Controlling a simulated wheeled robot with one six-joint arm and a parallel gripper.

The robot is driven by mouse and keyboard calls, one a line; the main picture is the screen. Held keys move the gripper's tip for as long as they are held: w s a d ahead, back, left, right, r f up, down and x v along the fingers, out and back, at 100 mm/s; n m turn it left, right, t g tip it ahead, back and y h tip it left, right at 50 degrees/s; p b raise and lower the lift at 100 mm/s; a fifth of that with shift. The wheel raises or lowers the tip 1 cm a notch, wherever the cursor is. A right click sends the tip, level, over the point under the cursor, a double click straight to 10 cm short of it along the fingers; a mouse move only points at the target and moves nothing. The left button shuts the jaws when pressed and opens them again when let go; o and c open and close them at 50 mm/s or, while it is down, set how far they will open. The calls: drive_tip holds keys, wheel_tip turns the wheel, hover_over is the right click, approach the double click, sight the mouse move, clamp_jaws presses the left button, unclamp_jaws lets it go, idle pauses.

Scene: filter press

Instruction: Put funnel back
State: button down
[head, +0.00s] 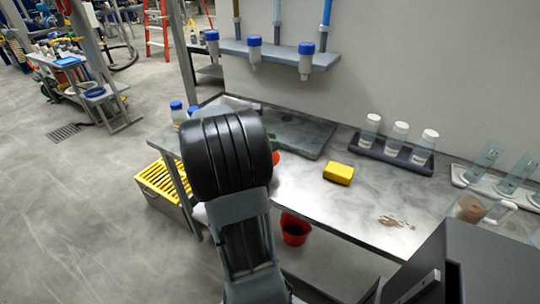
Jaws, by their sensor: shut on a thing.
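My arm's thick black joint and grey link fill the middle of the head view and hide my gripper, so its fingers and anything in them do not show. A small orange-red patch (275,157) shows at the right edge of the black joint; most of it is hidden and I cannot tell what it is. No funnel can be made out for certain. Several pale vessels stand in a dark rack (395,157) at the back of the metal bench (340,215).
A yellow block (338,173) and a brown stain (395,221) are on the bench. A grey tray (312,142) lies behind. A red bucket (295,229) stands below. A dark box (450,270) is front right. Blue-capped white containers (306,62) hang at the wall shelf (280,55).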

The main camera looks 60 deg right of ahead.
drive_tip(key=d+f, duration=0.1)
drive_tip(key=w+d+f, duration=0.1)
drive_tip(key=f, duration=0.1)
drive_tip(key=shift+w+d+f, duration=0.25)
drive_tip(key=shift+d+f, duration=0.15)
drive_tip(key=shift+w+d+f, duration=0.1)
drive_tip(key=shift+d+f, duration=0.05)
drive_tip(key=shift+f, duration=0.2)
drive_tip(key=shift+f+b, duration=0.4)
drive_tip(key=shift+f, duration=0.9)
drive_tip(key=shift+f, duration=0.15)
drive_tip(key=c, duration=0.9)
unclamp_jaws()
